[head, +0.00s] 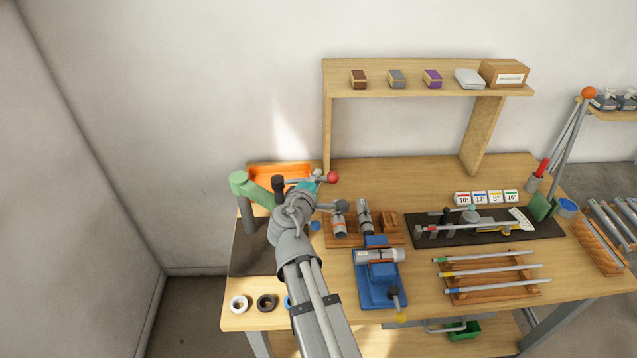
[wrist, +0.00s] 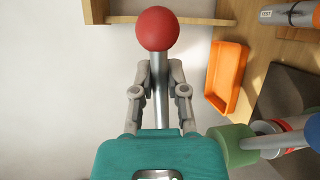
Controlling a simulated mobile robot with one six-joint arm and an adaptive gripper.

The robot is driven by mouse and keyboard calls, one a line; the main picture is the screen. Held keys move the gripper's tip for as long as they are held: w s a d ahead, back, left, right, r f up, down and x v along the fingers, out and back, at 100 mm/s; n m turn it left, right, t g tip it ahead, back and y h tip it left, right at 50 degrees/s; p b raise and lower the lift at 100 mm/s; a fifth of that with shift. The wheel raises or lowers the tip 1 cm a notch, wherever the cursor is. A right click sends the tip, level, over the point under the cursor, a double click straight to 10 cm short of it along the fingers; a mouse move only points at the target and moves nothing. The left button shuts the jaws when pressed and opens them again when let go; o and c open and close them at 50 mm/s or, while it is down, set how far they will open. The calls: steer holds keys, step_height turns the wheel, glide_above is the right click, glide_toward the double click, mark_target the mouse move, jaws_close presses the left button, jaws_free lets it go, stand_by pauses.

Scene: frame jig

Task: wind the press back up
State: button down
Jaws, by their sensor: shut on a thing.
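The press has a green head (head: 250,188) on a dark column at the left of the bench. Part of its green body (wrist: 232,146) shows at the lower right of the wrist view. Its lever is a metal bar (wrist: 158,62) ending in a red ball (wrist: 158,29); the ball also shows in the head view (head: 332,177). My gripper (wrist: 158,78) is shut on the bar just short of the ball, one finger on each side. In the head view my gripper (head: 317,181) is small and my arm hides much of the press.
An orange tray (wrist: 226,76) lies behind the press. A wooden shelf (head: 420,92) stands at the back of the bench. A blue vise-like fixture (head: 381,290) stands right of my arm. Small rings (head: 239,304) lie at the front left.

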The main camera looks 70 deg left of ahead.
steer(key=shift+s+a, duration=0.15)
steer(key=shift+s, duration=0.05)
steer(key=c, duration=0.6)
jaws_free()
steer(key=shift+s+a, duration=0.1)
steer(key=shift+c, duration=0.2)
steer(key=shift+w, duration=0.3)
steer(key=shift+d, duration=0.2)
